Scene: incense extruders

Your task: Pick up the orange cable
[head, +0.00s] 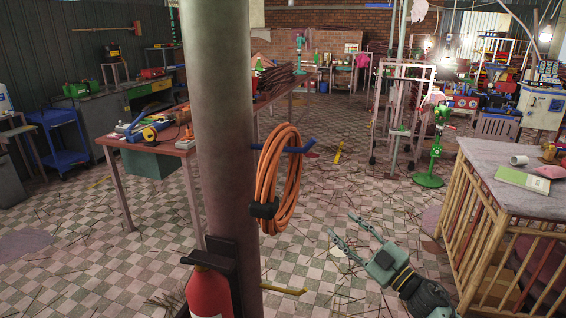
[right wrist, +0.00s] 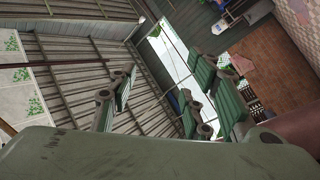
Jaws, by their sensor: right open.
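The orange cable (head: 284,170) is a coil hanging from a blue hook (head: 268,149) on a thick grey post. A black strap (head: 264,209) binds the coil near its bottom. My right gripper (head: 345,232) is at the lower middle of the head view, right of the coil and lower in the picture. Its fingers are spread and empty, and it does not touch the cable. In the right wrist view the open fingers (right wrist: 165,100) show against corrugated walls, and no cable is in sight there. My left gripper is not in view.
The grey post (head: 222,130) stands left of the cable, with a red fire extinguisher (head: 208,292) at its foot. A slatted wooden table (head: 515,195) stands at the right. A workbench (head: 155,144) is behind the post. Tiled floor strewn with sticks lies between.

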